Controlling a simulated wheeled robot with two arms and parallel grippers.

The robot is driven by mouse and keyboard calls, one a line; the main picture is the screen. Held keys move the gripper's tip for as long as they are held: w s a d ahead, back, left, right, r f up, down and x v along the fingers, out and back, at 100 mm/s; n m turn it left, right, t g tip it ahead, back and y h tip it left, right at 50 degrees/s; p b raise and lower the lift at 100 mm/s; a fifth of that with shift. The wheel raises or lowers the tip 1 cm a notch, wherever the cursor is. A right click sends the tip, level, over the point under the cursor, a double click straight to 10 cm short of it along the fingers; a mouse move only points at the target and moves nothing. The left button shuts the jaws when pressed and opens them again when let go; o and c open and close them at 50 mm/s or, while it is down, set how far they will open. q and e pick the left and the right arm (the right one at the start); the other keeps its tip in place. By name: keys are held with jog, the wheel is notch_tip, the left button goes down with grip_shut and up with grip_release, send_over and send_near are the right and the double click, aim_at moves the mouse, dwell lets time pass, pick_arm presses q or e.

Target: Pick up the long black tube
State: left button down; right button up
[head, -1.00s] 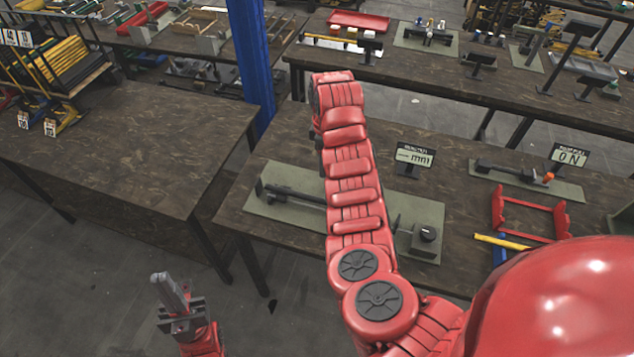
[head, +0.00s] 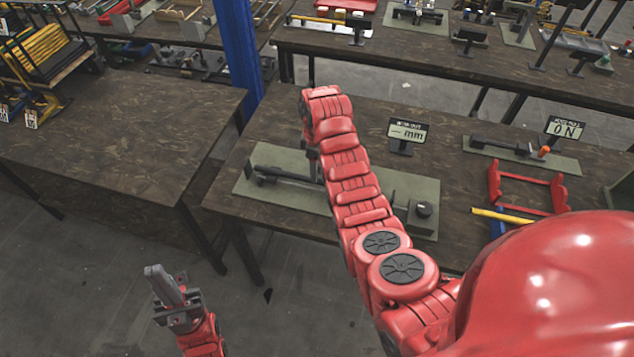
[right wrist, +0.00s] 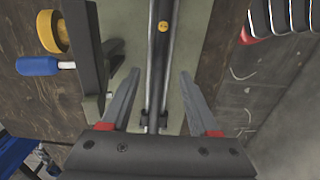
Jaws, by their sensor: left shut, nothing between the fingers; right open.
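A long black tube (head: 285,178) lies along a green mat (head: 263,158) on the middle table, partly covered by my right arm in the head view. In the right wrist view the tube (right wrist: 157,50) runs lengthwise, dark and shiny with a round yellow mark. My right gripper (right wrist: 159,78) is open, with one finger on either side of the tube in that view and a gap on both sides. I cannot tell its height above the tube. In the head view my arm mostly hides this gripper. My left gripper (head: 160,278) is shut and empty, low over the floor.
A small display reading mm (head: 407,131) stands behind the mat. A dark block with a knob (head: 422,210) sits at the mat's right end. A red frame (head: 527,187) and a yellow-handled tool (head: 502,215) lie further right. The left table (head: 110,135) is largely bare.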

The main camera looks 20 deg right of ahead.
notch_tip(320, 180, down, 3)
jog(key=shift+w+f+p, duration=0.1)
jog(key=shift+f+p, duration=0.1)
jog(key=shift+p, duration=0.45)
jog(key=shift+f, duration=0.7)
grip_shut()
